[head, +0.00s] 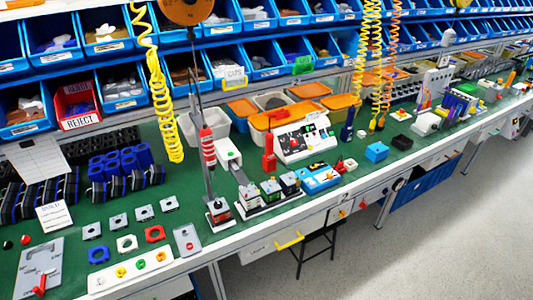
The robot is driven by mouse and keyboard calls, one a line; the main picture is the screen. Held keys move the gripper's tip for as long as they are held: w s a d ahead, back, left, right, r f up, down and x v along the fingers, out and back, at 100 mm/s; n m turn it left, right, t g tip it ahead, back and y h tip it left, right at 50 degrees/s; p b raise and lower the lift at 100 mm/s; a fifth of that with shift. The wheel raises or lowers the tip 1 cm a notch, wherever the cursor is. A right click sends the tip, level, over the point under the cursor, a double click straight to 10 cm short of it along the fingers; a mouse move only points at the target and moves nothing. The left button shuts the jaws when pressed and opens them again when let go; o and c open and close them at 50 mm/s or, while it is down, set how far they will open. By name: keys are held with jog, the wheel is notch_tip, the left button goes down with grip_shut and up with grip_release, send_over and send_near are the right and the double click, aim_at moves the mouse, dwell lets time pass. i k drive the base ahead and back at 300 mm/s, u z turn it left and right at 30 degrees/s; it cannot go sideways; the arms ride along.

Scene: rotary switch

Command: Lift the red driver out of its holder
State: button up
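A slim red upright tool (269,157) stands on the green bench beside the white control box and looks like a driver. Its holder is too small to make out. A second red tool with pale bands (207,148) hangs upright on a thin line further left, above a small device with a dark base. I cannot tell for certain which of the two is the red driver. My gripper is not in view.
The white control box (306,139) stands right of the slim red tool. Small fixtures (289,182) crowd the bench's front edge before it. A yellow coiled hose (159,100) hangs at left. Blue bins (107,38) line the back. Grey floor (450,230) is clear at lower right.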

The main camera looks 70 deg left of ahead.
aim_at(269, 137)
jog(key=z, duration=0.05)
jog(key=k, duration=1.5)
jog(key=u, duration=2.1)
jog(key=i, duration=0.85)
jog(key=z, duration=0.05)
